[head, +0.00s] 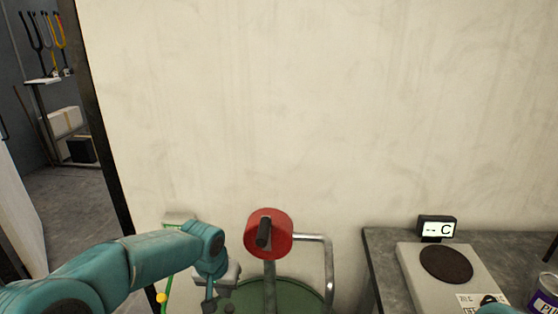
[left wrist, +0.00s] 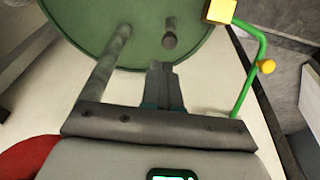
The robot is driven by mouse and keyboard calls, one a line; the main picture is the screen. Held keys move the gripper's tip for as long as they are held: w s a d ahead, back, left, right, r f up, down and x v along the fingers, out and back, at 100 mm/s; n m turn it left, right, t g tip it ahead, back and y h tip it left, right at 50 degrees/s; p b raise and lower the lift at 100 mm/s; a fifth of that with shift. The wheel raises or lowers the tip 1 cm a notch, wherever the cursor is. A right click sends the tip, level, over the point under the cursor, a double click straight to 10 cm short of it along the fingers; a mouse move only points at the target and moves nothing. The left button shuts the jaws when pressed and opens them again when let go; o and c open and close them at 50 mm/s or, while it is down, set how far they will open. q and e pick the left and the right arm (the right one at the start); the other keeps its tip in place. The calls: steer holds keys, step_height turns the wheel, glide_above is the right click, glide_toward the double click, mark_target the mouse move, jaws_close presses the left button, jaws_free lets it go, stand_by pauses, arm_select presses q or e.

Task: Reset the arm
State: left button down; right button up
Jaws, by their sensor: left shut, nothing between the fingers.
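My left arm comes in from the left in the head view, teal, with its wrist bent downward. My left gripper (head: 216,300) is low in that view, left of the red disc. In the left wrist view its two dark fingers (left wrist: 162,70) are together with nothing between them. They point toward the dark green round surface (left wrist: 185,50), and I cannot tell the gap to it. My right gripper is not in view; a small teal piece shows at the bottom right edge of the head view.
A red disc (head: 283,234) with a black handle stands by the wall, above a green round top (head: 285,294) and beside a bent metal pipe (head: 328,262). A green rod with a yellow knob (left wrist: 266,67) is near the gripper. A bench at right holds a hot plate (head: 410,263).

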arm_select(q)
steer(key=s+d+f+h+p, duration=0.1)
steer(key=s+f, duration=0.3)
steer(key=f, duration=0.1)
steer(key=s+d+f+g+h+p, duration=0.1)
steer(key=s+f, duration=0.4)
steer(key=s+d+f+g+p, duration=0.1)
steer(key=s+f, duration=0.3)
steer(key=f, duration=0.1)
steer(key=shift+s+d+f+n+h, duration=0.1)
steer(key=shift+s+d+n+h, duration=0.1)
steer(key=shift+d+n+h, duration=0.15)
steer(key=s+f+n+p, duration=0.2)
steer(key=s+f, duration=0.1)
steer(key=s, duration=1.2)
steer(key=shift+f, duration=0.35)
